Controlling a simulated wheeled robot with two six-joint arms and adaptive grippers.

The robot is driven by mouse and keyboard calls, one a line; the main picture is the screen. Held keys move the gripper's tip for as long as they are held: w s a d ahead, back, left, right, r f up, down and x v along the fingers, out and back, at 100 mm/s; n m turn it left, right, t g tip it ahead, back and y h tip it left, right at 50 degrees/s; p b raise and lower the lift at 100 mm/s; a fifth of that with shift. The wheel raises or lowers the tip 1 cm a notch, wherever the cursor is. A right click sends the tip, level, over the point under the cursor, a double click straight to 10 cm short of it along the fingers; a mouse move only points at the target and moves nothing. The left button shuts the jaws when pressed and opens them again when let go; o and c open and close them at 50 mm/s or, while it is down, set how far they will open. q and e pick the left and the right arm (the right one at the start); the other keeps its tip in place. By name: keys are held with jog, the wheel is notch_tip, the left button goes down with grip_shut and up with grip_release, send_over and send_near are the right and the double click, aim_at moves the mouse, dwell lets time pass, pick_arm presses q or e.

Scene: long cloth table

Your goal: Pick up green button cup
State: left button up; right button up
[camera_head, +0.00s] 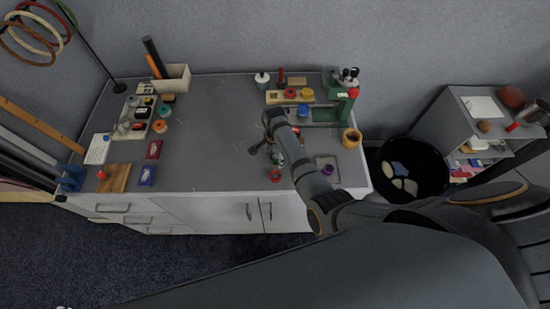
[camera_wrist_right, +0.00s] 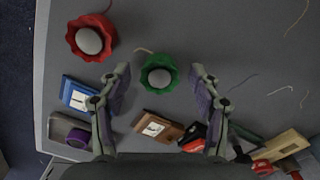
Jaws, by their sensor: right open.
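The green button cup (camera_wrist_right: 158,74), a scalloped green cup with a grey round centre, lies on the grey table in the right wrist view. It appears between the two fingers of my right gripper (camera_wrist_right: 160,84), which is open and empty, with table showing on both sides of the cup. In the head view my right gripper (camera_head: 264,147) is over the front middle of the table, and the arm largely hides the green cup there. My left gripper is not in view.
A similar red cup (camera_wrist_right: 91,38) lies beside the green one. A blue card-like box (camera_wrist_right: 79,93), a brown box (camera_wrist_right: 157,127) and a purple roll (camera_wrist_right: 78,138) are close to the fingers. The table (camera_head: 215,150) left of the gripper is mostly clear.

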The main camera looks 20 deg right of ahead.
jog(key=c, duration=1.1)
jog(key=shift+r, duration=0.1)
